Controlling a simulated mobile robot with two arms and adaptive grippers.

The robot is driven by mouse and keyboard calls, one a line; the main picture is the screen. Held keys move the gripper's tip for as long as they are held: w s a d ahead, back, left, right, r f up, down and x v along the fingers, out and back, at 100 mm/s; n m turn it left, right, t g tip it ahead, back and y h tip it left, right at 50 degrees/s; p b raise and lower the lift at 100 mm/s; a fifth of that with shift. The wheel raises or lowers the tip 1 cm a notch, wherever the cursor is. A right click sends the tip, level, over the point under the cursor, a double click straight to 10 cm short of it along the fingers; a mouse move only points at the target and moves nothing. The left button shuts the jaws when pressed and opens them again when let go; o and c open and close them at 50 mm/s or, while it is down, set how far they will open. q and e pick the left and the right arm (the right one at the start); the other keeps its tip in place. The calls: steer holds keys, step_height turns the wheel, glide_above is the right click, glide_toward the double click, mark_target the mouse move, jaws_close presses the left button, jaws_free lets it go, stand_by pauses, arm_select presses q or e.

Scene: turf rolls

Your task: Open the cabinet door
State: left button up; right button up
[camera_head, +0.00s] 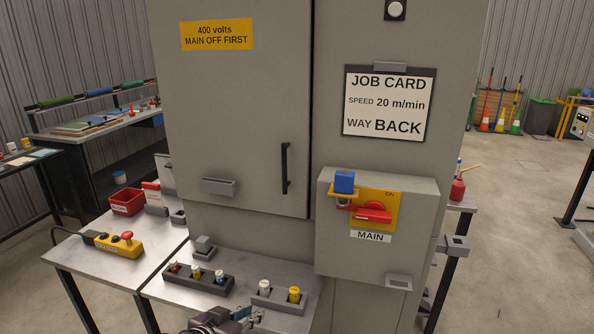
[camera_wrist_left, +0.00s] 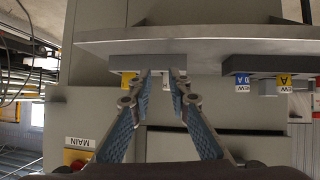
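The grey cabinet door (camera_head: 235,110) is shut, its right edge along a vertical seam. Its black upright handle (camera_head: 285,168) is near that edge, with nothing touching it. To the right, the MAIN switch has a red handle (camera_head: 372,213) on a yellow plate, with a blue block (camera_head: 344,182) on its upper left. My left gripper (camera_head: 248,316) is low in front of the bench, well below the door handle. In the left wrist view its two blue-padded fingers (camera_wrist_left: 162,82) stand apart with nothing between them. My right gripper is not in view.
A bench (camera_head: 150,285) below the door bears a holder with several fuses (camera_head: 205,288) and a holder with a white and a yellow one (camera_head: 280,295). A yellow pendant with a red button (camera_head: 120,243) lies at left. Job card (camera_head: 388,105) reads BACK.

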arm_select(q)
steer(key=w+d+r+m+t+h, duration=0.1)
steer(key=w+d+r+t, duration=0.1)
steer(key=w+r, duration=0.5)
steer(key=w+d+r+t+h, duration=0.1)
steer(key=w+d+r+h, duration=0.15)
steer(key=r, duration=0.85)
steer(key=m+t, duration=0.1)
steer(key=t, duration=0.1)
glide_toward(283, 169)
steer(key=x, duration=0.3)
steer(key=shift+w+d+r+h, duration=0.1)
steer(key=shift+w+d+h, duration=0.1)
steer(key=shift+w+h, duration=0.35)
steer(key=p+x, duration=0.1)
steer(key=x, duration=0.3)
steer(key=shift+w+d+p, duration=0.25)
steer(key=shift+w+p, duration=0.05)
steer(key=shift+p, duration=0.05)
steer(key=shift+w+d+f, duration=0.2)
steer(key=shift+w+d, duration=0.3)
steer(key=shift+w, duration=0.35)
jaws_close()
